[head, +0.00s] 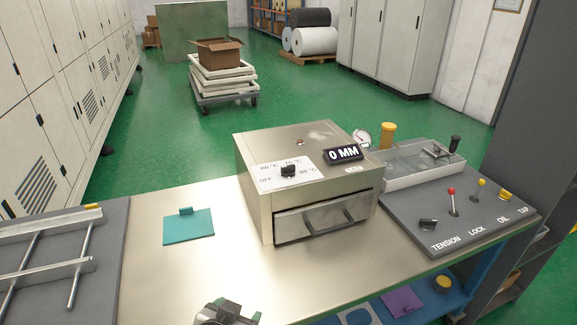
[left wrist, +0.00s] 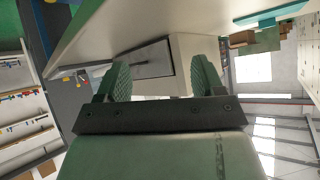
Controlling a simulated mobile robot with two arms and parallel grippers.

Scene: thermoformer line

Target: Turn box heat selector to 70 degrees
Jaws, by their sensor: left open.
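The steel heater box (head: 262,212) stands on the bench. Its black heat selector knob (head: 288,171) sits on a white dial plate (head: 275,184) on top, marked OFF, 60, 70 and 80 °C. The knob is too small to tell which mark it points at. My left gripper (head: 225,312) is at the bottom edge of the head view, in front of the box and apart from it. In the left wrist view my left gripper (left wrist: 163,78) is open and empty, with the box front beyond its fingers. My right gripper is not in view.
A display reading 0 MM (head: 343,154) stands on the box top, and a drawer with a handle (head: 343,216) is in its front. A control panel (head: 440,222) with levers is to the right. A teal plate (head: 188,228) lies left of the box, with bare bench around it.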

